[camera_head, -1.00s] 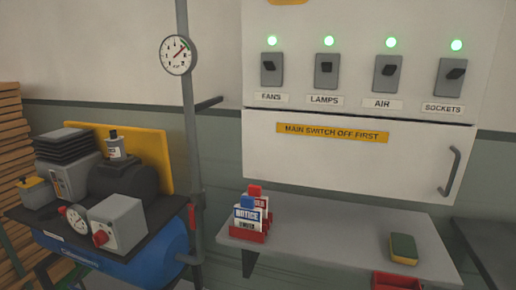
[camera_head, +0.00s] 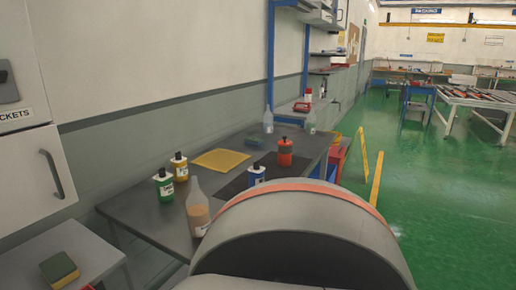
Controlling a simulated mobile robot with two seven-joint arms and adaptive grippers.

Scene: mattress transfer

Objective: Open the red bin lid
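A red bin-like box (camera_head: 341,158) shows at the far right end of the grey workbench, small and partly hidden. I cannot tell whether it has a lid or whether that lid is open. Neither of my grippers is in view.
The workbench (camera_head: 140,212) along the left wall holds several bottles, a yellow cloth (camera_head: 221,159) and a red container (camera_head: 285,152). A sponge (camera_head: 59,269) lies on a shelf at the lower left. Yellow barriers (camera_head: 376,179) stand on the open green floor (camera_head: 445,220) at right.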

